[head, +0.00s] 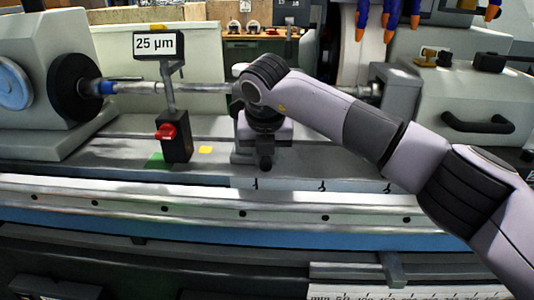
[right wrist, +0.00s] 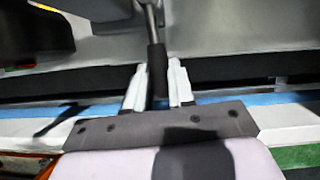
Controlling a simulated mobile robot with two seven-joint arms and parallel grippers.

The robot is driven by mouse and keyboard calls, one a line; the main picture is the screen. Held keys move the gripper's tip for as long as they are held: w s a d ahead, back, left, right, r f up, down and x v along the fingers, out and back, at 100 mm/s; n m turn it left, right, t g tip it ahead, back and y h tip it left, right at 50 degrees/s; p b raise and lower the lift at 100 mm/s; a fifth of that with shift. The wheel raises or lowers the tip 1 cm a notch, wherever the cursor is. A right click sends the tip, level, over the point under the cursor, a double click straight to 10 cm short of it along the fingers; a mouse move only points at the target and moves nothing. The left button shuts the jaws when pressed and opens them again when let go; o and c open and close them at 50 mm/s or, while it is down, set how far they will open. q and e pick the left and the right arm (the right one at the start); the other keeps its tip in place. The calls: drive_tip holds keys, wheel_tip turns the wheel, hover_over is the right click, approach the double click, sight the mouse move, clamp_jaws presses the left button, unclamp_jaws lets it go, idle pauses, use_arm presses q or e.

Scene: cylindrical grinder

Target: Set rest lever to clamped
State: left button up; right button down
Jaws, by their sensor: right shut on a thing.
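In the right wrist view, my right gripper (right wrist: 158,78) has its two pale fingers on either side of a dark lever grip (right wrist: 157,62) and is shut on it. A grey metal stem runs up from the grip. In the head view, my right arm reaches in from the right and its wrist covers most of the work rest (head: 241,155). The rest's grey base shows on the machine bed, below the horizontal shaft (head: 140,88). The fingers and the lever's angle are hard to make out there. My left gripper is not in view.
Left of the rest stands a black gauge stand (head: 177,148) with a red knob (head: 165,131) and a "25 µm" display (head: 155,44). The headstock (head: 28,110) is at the left. A grey housing with a black handle (head: 477,124) is at the right.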

drive_tip(key=c, duration=0.9)
unclamp_jaws()
drive_tip(key=shift+c, duration=0.2)
drive_tip(key=shift+r, duration=0.1)
drive_tip(key=b+v, duration=0.1)
drive_tip(key=v, duration=0.6)
drive_tip(key=shift+s, duration=0.1)
